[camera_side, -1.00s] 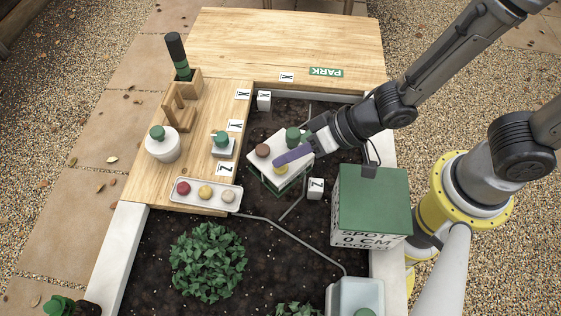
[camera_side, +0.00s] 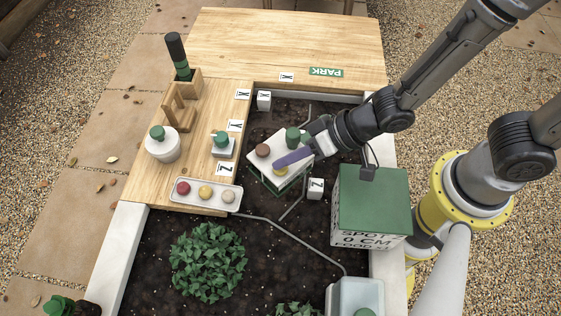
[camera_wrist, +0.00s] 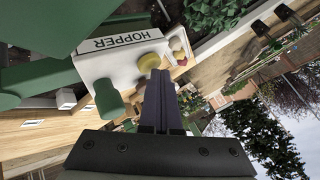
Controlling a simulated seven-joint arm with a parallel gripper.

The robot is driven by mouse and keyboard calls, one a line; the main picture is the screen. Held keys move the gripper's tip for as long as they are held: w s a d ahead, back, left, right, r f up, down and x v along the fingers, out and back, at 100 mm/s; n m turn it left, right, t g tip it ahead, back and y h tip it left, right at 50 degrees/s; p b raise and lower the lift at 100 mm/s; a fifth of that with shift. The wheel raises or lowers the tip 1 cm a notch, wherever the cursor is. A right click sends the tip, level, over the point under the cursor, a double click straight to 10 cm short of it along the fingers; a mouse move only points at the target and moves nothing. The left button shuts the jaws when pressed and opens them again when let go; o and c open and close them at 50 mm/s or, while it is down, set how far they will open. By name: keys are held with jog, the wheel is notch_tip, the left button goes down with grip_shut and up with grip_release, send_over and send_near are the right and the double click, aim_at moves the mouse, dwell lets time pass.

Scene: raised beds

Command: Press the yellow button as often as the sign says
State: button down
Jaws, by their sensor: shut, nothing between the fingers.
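A white-topped box (camera_side: 256,169) stands on the soil in the bed, with a brown button (camera_side: 263,150), a yellow button (camera_side: 281,171) and a green knob (camera_side: 293,135) on top. In the wrist view its side reads HOPPER (camera_wrist: 121,40), and the yellow button (camera_wrist: 149,62) is just past my fingertips. My gripper (camera_side: 277,166) is shut and empty, its purple fingers reaching over the box top. The fingertips partly cover the yellow button in the side view; I cannot tell whether they touch it. A second yellow button (camera_side: 205,192) sits on a grey tray. No press count is readable.
The grey tray (camera_side: 216,206) also holds a red and a beige button. A green-lidded box (camera_side: 374,199) with partly readable writing stands right. A white pot (camera_side: 162,146), wooden stand (camera_side: 182,107) and letter cubes are nearby. Leafy plants (camera_side: 208,260) grow in front.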

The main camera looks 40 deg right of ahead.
aim_at(287, 168)
dwell(0.4)
jog(key=shift+r, duration=0.9)
jog(key=shift+r, duration=0.1)
jog(key=shift+r, duration=2.45)
